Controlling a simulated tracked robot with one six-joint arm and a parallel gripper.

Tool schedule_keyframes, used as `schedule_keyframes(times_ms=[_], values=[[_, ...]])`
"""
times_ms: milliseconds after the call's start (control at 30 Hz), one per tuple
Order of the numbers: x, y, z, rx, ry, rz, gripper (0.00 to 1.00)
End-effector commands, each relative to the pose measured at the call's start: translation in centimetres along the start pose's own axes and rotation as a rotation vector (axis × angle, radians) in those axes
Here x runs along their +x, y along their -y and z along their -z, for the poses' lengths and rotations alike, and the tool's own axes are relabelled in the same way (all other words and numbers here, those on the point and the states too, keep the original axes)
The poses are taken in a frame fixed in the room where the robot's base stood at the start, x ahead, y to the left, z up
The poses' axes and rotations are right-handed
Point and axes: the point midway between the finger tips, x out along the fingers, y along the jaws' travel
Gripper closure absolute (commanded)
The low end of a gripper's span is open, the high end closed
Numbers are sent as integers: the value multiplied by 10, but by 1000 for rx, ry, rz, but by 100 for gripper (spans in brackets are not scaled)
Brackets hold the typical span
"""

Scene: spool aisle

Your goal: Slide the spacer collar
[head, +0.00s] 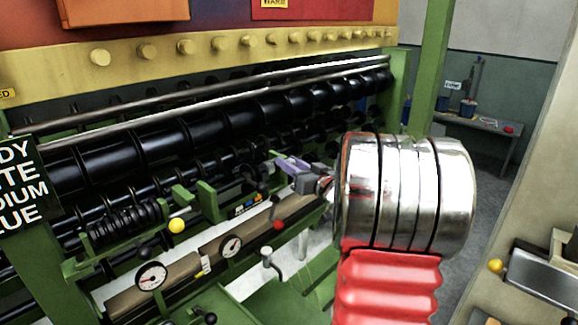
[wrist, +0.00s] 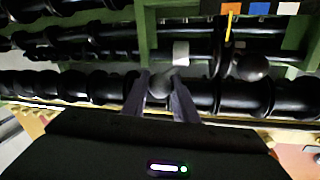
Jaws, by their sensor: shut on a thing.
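My gripper (head: 290,165) reaches in from the right to the black rollers and shafts of the machine in the head view. In the wrist view, the two dark fingers of my gripper (wrist: 161,98) point at a black ribbed shaft and stand on either side of a grey rounded piece (wrist: 161,84). I take this piece to be the spacer collar; its far side is hidden. My gripper is shut on it. In the head view the held piece is too small and too covered to make out.
A black knob (wrist: 251,67) and a white block (wrist: 181,53) stand close beyond my fingers. Several rollers (head: 180,138) cross behind. Dial gauges (head: 152,275), a yellow ball (head: 177,225) and a red ball (head: 279,224) sit along the front rail. A work table (head: 487,125) stands at the back right.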

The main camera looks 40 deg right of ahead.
Motion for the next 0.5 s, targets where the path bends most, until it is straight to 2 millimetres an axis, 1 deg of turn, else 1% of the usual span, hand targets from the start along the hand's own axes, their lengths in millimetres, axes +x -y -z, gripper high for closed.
schedule_keyframes(times_ms=[67,100,333,500], values=[[0,0,0,1,0,1,100],[0,1,0,1,0,1,72],[0,1,0,1,1,2,56],[1,2,0,1,1,3,56]])
